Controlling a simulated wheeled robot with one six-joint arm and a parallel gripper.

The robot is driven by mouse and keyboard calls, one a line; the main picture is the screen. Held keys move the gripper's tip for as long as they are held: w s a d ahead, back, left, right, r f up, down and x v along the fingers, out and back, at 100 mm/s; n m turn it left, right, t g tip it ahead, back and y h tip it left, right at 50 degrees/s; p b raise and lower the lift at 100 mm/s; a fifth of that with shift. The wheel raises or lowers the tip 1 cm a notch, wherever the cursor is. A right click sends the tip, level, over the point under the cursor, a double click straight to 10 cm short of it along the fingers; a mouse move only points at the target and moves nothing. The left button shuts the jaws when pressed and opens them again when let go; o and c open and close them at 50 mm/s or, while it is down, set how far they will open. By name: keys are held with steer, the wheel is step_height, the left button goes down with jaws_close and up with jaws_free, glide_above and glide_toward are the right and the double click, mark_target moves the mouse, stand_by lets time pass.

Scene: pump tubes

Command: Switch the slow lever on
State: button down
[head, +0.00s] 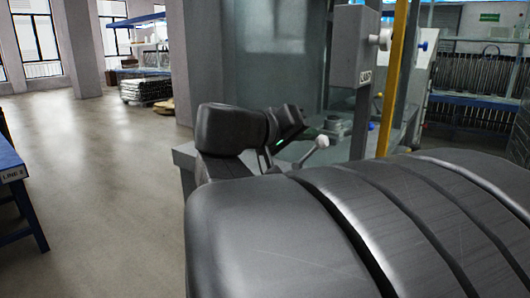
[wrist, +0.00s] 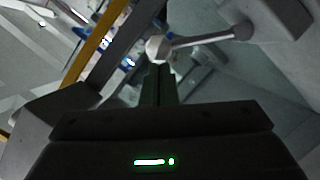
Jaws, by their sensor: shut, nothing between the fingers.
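A lever with a pale ball knob (head: 321,142) and a thin rod stands close to my gripper in the head view; no label on it is readable. In the wrist view its ball (wrist: 156,47) sits just past the fingertips, with the rod running right to a grey block (wrist: 275,15). My gripper (wrist: 158,72) is shut and empty, its fingertips pointing at the ball. I cannot tell whether they touch it. In the head view my dark wrist hides most of the gripper and the lever's base.
A grey box (head: 355,48) with a pale knob (head: 384,40) hangs above and right of the lever. A yellow post (head: 393,75) stands beside it. A blue bench (head: 18,195) is at the left edge. Open floor (head: 100,165) lies between.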

steer(key=shift+s+d+f+m+b, duration=0.25)
steer(key=shift+d+m+b, duration=0.15)
steer(key=shift+b, duration=0.2)
steer(key=shift+r, duration=0.1)
